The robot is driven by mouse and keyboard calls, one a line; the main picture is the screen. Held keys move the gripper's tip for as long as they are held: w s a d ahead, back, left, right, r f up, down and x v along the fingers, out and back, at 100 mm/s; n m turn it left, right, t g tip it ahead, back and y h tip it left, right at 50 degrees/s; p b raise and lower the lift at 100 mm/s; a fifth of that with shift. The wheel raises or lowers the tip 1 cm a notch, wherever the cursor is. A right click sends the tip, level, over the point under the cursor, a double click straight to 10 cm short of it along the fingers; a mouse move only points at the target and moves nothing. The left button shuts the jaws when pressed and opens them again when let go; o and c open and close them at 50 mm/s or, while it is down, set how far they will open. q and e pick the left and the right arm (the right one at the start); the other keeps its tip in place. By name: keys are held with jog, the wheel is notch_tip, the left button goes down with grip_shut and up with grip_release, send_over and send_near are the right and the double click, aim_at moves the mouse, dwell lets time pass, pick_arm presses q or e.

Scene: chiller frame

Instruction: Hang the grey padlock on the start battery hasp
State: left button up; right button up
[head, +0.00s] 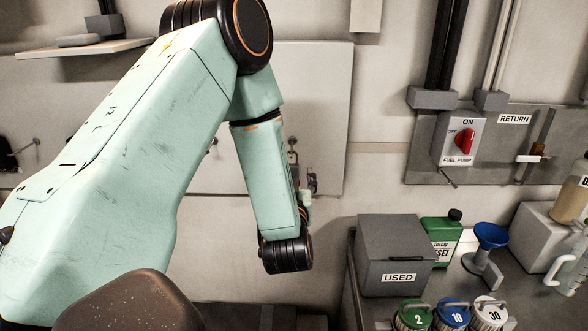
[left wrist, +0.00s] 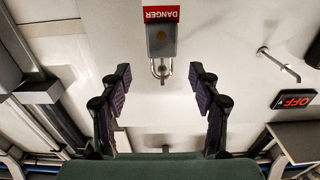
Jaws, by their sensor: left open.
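A grey padlock (left wrist: 162,40) with a round brass-coloured keyhole and a red DANGER label shows upside down in the left wrist view, against the pale wall panel. Its metal shackle (left wrist: 161,70) points toward my gripper in the picture. My left gripper (left wrist: 160,80) is open, with one dark finger on each side of the shackle and a visible gap to both. Nothing is between its pads that I can see held. In the head view my left gripper (head: 308,186) is small and partly hidden by my forearm. I cannot pick out the start battery hasp. My right gripper is not in view.
Metal pegs (left wrist: 278,64) stick out of the panel. A black sign with red letters (left wrist: 294,99) is at the right of the wrist view. In the head view a fuel pump switch (head: 464,140), a grey USED box (head: 391,252) and several coloured-lid jars (head: 452,314) stand at the right.

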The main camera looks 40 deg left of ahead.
pick_arm(q)
jog(key=x, duration=0.2)
jog(key=p+x, duration=0.1)
jog(key=x, duration=0.2)
jog(key=shift+w+a+f, duration=0.1)
jog(key=shift+a+f, duration=0.25)
jog(key=shift+a, duration=0.2)
jog(key=shift+w+a+p, duration=0.1)
jog(key=shift+w+p, duration=0.2)
jog(key=shift+w, duration=0.1)
jog(key=shift+d+r, duration=0.15)
jog(key=shift+d, duration=0.2)
jog(key=shift+s+a, duration=0.25)
jog(key=shift+c, duration=1.3)
jog(key=shift+w+a+f, duration=0.15)
jog(key=shift+f, duration=0.05)
jog(key=c, duration=0.3)
jog(key=shift+d+r, duration=0.15)
jog(key=shift+d, duration=0.15)
jog(key=c, duration=0.4)
grip_shut()
jog(key=shift+a, duration=0.2)
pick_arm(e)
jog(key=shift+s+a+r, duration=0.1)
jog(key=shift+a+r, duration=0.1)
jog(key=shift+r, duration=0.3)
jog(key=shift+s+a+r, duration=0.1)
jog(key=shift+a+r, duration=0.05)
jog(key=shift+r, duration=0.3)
